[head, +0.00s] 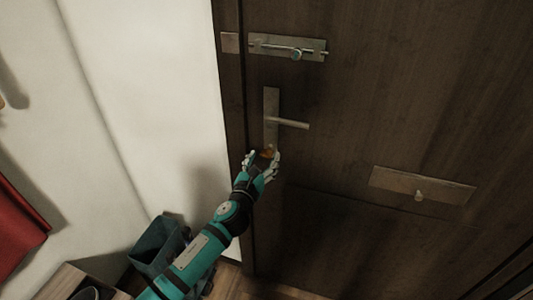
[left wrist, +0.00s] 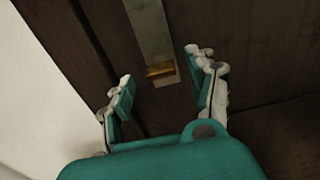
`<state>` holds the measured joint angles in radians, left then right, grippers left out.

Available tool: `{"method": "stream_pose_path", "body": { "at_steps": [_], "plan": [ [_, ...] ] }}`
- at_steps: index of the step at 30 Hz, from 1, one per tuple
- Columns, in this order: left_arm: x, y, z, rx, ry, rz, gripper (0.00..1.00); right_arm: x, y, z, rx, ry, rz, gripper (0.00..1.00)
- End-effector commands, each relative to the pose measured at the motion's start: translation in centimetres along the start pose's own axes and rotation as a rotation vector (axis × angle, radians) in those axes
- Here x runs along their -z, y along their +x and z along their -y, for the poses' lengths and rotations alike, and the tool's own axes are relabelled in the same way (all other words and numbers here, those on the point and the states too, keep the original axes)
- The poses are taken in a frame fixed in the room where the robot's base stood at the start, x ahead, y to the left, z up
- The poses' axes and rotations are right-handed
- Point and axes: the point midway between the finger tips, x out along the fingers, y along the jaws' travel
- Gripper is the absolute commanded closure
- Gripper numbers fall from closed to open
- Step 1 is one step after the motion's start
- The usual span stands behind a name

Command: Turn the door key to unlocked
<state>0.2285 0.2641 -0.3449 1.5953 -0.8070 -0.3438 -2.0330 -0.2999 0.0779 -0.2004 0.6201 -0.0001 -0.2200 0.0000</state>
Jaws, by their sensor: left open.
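The door key (head: 267,153) is a small brass-coloured piece at the lower end of the handle plate (head: 270,104) on the dark door. In the left wrist view the key (left wrist: 159,71) lies nearly level across the bottom of the metal plate (left wrist: 149,32). My left gripper (head: 262,158) is open, with its fingers on either side of the key in the head view. In the left wrist view the open fingers (left wrist: 163,82) stand apart, with the key between and beyond them. I cannot tell whether either finger touches it. My right gripper is not in view.
The lever handle (head: 292,123) sticks out to the right just above the key. A slide bolt (head: 288,46) is higher on the door, and a metal plate with a small knob (head: 422,186) is at right. A blue-grey bin (head: 158,246) stands by the white wall below.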

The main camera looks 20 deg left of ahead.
Motion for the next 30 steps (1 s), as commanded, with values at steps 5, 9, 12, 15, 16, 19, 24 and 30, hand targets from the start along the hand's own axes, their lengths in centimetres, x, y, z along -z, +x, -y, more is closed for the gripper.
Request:
{"method": "stream_pose_path", "body": {
  "at_steps": [5, 9, 12, 15, 16, 19, 24, 30],
  "plan": [
    [0.0, 2.3, 0.0, 0.0, 0.0, 0.0, 0.42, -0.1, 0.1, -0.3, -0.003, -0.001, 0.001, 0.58],
    [0.0, 3.0, 0.0, 0.001, 0.0, 0.0, 0.42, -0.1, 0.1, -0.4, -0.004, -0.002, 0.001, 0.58],
    [0.0, 3.1, 0.0, 0.001, 0.0, 0.0, 0.42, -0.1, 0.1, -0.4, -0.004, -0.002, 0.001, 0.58],
    [0.0, 3.1, 0.0, 0.001, 0.0, 0.0, 0.42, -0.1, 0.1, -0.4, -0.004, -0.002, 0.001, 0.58],
    [0.0, 3.1, 0.0, 0.001, 0.0, 0.0, 0.42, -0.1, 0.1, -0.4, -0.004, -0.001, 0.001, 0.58],
    [0.0, 3.1, 0.0, 0.001, 0.0, 0.0, 0.5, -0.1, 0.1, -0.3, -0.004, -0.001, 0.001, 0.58],
    [0.0, 3.1, 0.0, 0.001, 0.0, 0.0, 0.72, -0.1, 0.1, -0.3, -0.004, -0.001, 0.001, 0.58],
    [0.0, 3.1, 0.0, 0.001, 0.0, 0.0, 0.98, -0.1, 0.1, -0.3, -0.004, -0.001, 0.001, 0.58]
  ]
}}
